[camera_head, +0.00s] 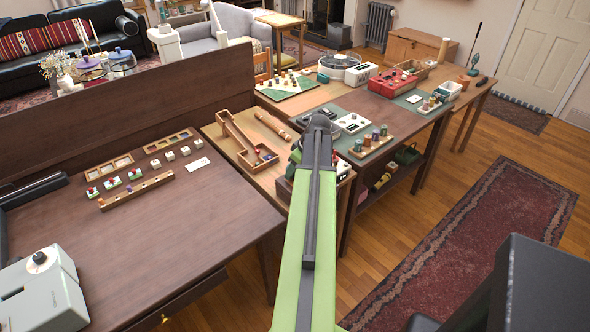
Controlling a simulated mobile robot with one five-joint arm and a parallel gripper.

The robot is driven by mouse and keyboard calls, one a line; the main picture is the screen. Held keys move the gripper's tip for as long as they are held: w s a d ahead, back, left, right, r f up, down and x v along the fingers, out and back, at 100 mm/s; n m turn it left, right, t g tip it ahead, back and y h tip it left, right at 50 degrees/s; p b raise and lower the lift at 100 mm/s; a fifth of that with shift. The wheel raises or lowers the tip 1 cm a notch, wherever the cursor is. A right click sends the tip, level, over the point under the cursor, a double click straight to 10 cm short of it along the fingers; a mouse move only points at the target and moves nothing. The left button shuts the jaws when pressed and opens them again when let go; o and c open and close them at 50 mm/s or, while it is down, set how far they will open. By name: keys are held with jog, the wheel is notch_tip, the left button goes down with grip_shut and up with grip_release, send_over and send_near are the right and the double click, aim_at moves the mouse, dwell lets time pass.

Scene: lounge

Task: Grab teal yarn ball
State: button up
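I cannot make out a teal yarn ball with certainty. A small teal-blue shape (323,78) shows at the left edge of a round white device on the far table, too small to identify. Another teal item (473,72) with a dark upright stick stands at the far right end of the tables. My green and grey arm (312,230) reaches up from the bottom middle, its dark rounded end over the tables' near side. The gripper's fingers do not show, and the arm hides part of the tables and the shelf behind it.
A dark brown desk (190,230) at left holds wooden trays, small blocks and a grey-white machine (42,290). Joined tables (410,97) run to the back right with several trays and boxes. A red rug (470,240) lies on open wooden floor at right.

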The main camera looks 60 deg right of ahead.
jog(key=r+p, duration=0.4)
jog(key=r, duration=0.1)
jog(key=shift+s+a+p, duration=0.2)
jog(key=shift+s+p, duration=0.1)
jog(key=shift+s, duration=0.1)
jog(key=s+a+r+p, duration=0.3)
jog(key=s+r+p, duration=0.2)
jog(key=s, duration=0.5)
jog(key=shift+a+r+p, duration=0.35)
jog(key=shift+r, duration=0.05)
